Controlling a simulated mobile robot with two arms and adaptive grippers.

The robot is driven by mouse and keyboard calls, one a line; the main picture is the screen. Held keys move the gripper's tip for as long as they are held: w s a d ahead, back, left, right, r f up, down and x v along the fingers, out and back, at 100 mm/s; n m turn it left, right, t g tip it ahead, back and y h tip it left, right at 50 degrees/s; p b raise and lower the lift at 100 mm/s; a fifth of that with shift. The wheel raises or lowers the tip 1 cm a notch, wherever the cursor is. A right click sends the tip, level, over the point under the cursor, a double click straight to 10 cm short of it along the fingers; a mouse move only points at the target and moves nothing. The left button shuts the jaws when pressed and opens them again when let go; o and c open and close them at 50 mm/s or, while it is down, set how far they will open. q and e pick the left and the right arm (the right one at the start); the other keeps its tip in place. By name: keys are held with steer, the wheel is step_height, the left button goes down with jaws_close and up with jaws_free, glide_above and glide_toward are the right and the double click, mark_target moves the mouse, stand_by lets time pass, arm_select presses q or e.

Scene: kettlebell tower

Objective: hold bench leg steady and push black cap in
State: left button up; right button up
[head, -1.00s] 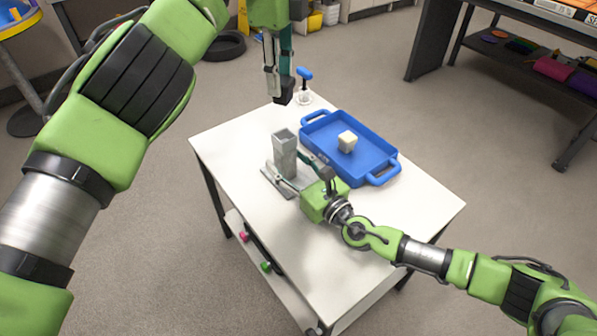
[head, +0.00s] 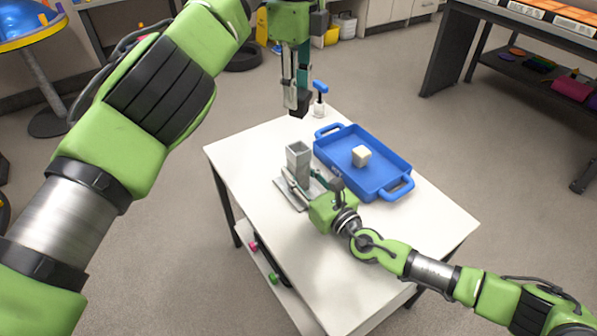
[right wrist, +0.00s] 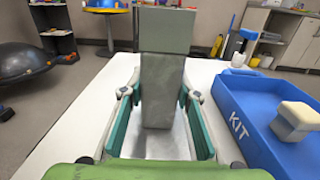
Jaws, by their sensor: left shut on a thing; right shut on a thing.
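The bench leg (head: 298,165) is a grey, hollow square tube. It stands upright on a flat grey base plate (head: 287,195) on the white table. My right gripper (head: 308,186) is shut around its lower part, and in the right wrist view a teal finger lies on each side of the leg (right wrist: 162,90). My left gripper (head: 298,98) points down above the leg's open top, with a clear gap below it. It is shut on a small dark piece at its tips, which looks like the black cap (head: 299,105). The cap's shape is hard to make out.
A blue tray (head: 397,190) marked KIT lies right of the leg, with a pale block (head: 361,156) in it. A blue-handled tool (head: 320,92) stands in a clear holder at the table's back corner. The front of the white table (head: 420,222) is mostly clear.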

arm_select(q)
steer(key=n, duration=0.5)
steer(key=shift+f, duration=0.4)
steer(key=n, duration=0.3)
steer(key=shift+f+n, duration=0.25)
steer(key=shift+n, duration=0.05)
steer(key=n, duration=0.3)
steer(key=shift+s+f, duration=0.25)
steer(key=shift+f, duration=0.15)
steer(key=shift+f, duration=2.8)
steer(key=shift+f, duration=2.05)
